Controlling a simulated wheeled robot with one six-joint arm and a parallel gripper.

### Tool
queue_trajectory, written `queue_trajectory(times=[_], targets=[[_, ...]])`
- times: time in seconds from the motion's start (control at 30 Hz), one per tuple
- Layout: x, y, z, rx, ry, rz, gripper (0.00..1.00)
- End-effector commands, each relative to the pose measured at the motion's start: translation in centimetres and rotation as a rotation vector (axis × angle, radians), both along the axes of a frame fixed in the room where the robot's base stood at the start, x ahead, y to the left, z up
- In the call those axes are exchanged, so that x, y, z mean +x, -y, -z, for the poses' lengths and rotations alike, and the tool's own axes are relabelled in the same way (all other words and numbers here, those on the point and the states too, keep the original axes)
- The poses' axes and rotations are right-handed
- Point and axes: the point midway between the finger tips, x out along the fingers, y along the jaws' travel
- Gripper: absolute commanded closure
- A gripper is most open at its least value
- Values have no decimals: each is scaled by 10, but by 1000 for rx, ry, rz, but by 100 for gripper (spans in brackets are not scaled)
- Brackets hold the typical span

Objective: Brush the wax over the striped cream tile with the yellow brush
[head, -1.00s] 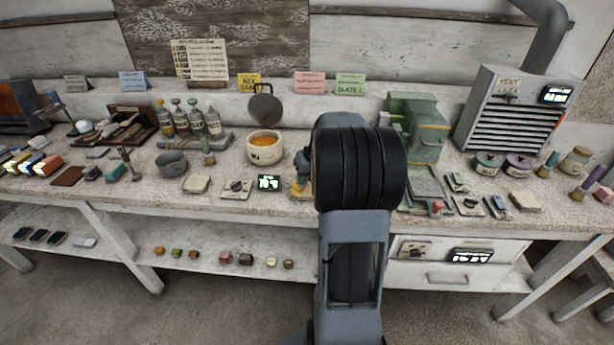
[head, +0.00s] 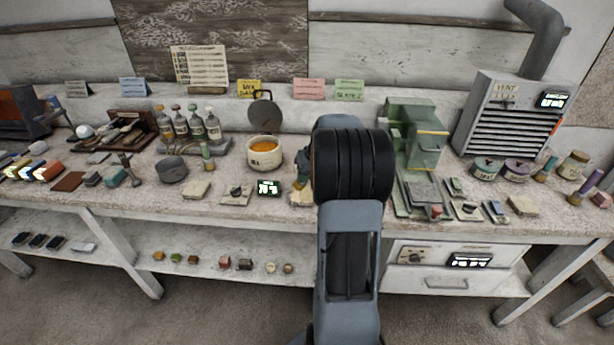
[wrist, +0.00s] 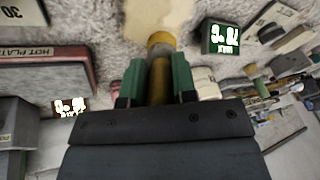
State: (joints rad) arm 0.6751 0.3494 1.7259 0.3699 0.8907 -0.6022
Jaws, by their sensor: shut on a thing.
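My gripper (wrist: 157,78) is shut on the yellow brush (wrist: 160,42), its green fingers on either side of the handle. The brush end points at a cream tile (wrist: 150,14) at the top edge of the wrist view; I cannot tell whether they touch, and no stripes are clear. In the head view my arm hides the gripper and most of the brush. A bit of the cream tile (head: 299,198) shows left of the arm on the bench. The cream pot (head: 264,160) of orange wax (head: 264,146) stands behind and to the left.
A small display (head: 268,187) sits just left of the tile. A green machine (head: 418,140) with a plate in front stands right of my arm, and a grey vented cabinet (head: 510,118) is farther right. Other cream tiles (head: 196,190) and small tools crowd the bench.

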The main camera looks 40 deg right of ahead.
Motion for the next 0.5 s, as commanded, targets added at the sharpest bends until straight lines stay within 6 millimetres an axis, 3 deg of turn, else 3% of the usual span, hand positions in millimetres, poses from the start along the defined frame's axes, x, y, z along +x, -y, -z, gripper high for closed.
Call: queue_trajectory(times=[0.5], targets=[[-18,-18,1,0,0,0,100]])
